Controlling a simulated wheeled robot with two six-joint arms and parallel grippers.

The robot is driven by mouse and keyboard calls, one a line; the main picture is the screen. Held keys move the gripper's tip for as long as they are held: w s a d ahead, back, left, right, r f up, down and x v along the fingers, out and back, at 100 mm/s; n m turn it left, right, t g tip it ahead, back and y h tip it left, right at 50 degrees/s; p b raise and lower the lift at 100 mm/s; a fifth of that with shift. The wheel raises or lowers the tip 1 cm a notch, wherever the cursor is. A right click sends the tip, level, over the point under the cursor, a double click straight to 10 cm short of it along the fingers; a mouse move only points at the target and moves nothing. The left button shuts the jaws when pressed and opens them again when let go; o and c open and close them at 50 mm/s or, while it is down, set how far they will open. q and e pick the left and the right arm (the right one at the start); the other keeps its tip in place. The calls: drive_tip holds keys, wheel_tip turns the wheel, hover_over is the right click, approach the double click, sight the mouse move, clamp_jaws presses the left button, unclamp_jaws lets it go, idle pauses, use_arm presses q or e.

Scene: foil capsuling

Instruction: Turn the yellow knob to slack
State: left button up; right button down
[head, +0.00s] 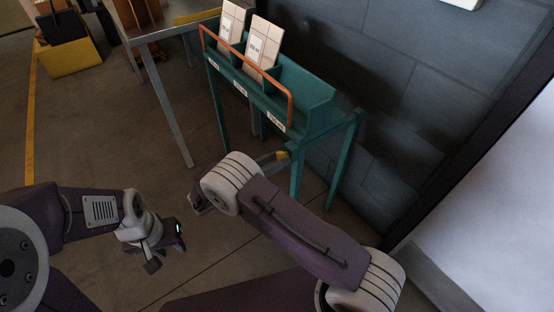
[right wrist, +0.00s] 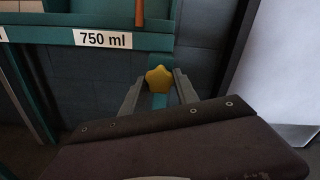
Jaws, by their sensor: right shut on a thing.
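The yellow knob (right wrist: 158,78) is star-shaped and sits on the teal rack below the "750 ml" label in the right wrist view. In the head view a small yellow part of it (head: 283,154) shows beside the rack's front leg, just past my right forearm. My right gripper (right wrist: 159,88) is shut on the knob, one finger on each side of it. In the head view my right arm hides most of that gripper. My left gripper (head: 167,247) hangs over the floor at the lower left, fingers apart and empty, away from the rack.
The teal rack (head: 318,92) has an orange rail (head: 245,68) and upright cartons (head: 263,45) in its bins; its right bin looks empty. A dark block wall (head: 410,60) stands close behind. A metal table (head: 165,30) is to the left.

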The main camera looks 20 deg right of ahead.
drive_tip(key=shift+r+n+p, duration=0.15)
drive_tip(key=shift+n+p, duration=1.15)
drive_tip(key=shift+p, duration=0.2)
drive_tip(key=shift+n+p, duration=0.65)
drive_tip(key=shift+n, duration=0.35)
drive_tip(key=shift+n+p, duration=0.4)
drive_tip(key=shift+n, duration=0.7)
drive_tip(key=shift+f, duration=0.2)
drive_tip(key=c, duration=0.9)
unclamp_jaws()
drive_tip(key=shift+d, duration=0.1)
